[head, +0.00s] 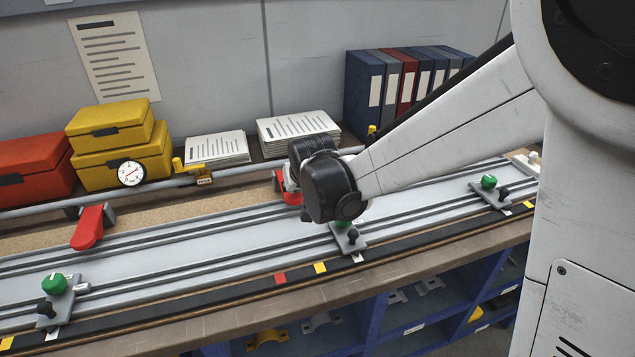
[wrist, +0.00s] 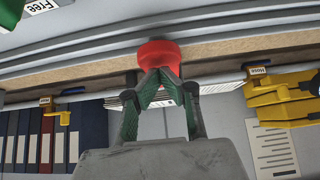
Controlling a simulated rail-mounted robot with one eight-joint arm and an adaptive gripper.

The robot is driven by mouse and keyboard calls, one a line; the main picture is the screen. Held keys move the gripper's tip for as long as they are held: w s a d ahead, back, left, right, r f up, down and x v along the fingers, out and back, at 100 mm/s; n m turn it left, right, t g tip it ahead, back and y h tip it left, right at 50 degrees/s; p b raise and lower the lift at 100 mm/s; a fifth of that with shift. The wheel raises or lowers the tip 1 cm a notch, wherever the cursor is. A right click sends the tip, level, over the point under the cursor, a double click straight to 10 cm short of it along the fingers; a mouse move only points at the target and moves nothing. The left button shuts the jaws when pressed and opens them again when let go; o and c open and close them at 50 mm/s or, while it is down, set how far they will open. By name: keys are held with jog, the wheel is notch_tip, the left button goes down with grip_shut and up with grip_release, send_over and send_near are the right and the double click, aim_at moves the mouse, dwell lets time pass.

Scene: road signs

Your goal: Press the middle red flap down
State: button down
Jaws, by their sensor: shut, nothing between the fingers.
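The middle red flap (head: 291,194) sits behind the metal rail and is partly hidden by my black wrist in the head view. In the wrist view, its rounded red end (wrist: 159,52) is directly beyond my gripper (wrist: 160,74). My gripper's green-and-black fingers are closed together at the tips, with nothing held. The fingertips overlap the flap's edge in the picture; whether they touch it I cannot tell. My gripper's fingers are mostly hidden in the head view.
A long grey rail (head: 190,248) runs along the bench, with green-knobbed clamps (head: 54,285) on it. A pipe with a yellow valve handle (head: 190,170) runs behind. Yellow boxes (head: 112,140), paper stacks (head: 297,130) and binders (head: 405,80) stand at the back.

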jog(key=shift+s+f+b, duration=0.2)
jog(key=shift+f+b, duration=0.15)
jog(key=shift+f, duration=0.15)
jog(key=shift+s+f, duration=0.15)
notch_tip(320, 180, up, 5)
jog(key=p, duration=0.2)
jog(key=shift+f+p, duration=0.15)
jog(key=shift+p, duration=0.25)
jog(key=v, duration=0.9)
jog(key=shift+s, duration=0.35)
jog(key=shift+d, duration=0.2)
